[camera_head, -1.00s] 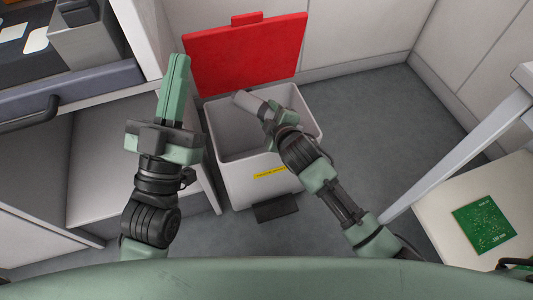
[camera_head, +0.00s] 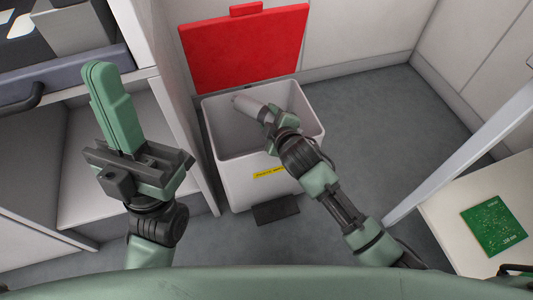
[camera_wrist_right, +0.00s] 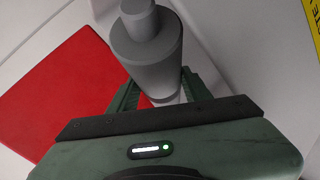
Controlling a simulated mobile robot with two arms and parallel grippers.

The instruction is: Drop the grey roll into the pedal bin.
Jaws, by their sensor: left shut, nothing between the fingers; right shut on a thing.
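The pedal bin is a white box (camera_head: 240,178) with its red lid (camera_head: 245,52) standing open behind it; the lid also shows in the right wrist view (camera_wrist_right: 68,90). The grey roll (camera_head: 248,103) is over the bin's mouth, tilted, near the back rim. My right gripper (camera_head: 270,115) is shut on the roll; the right wrist view shows the roll (camera_wrist_right: 147,55) between its fingers. My left gripper (camera_head: 103,72) is shut and empty, to the left of the bin, in front of the cabinet. The bin's pedal (camera_head: 276,209) shows at its front foot.
A white cabinet (camera_head: 120,130) with open shelves stands at the left. A pale table (camera_head: 450,205) with a green circuit board (camera_head: 495,226) is at the right. Grey floor (camera_head: 375,120) is clear right of the bin.

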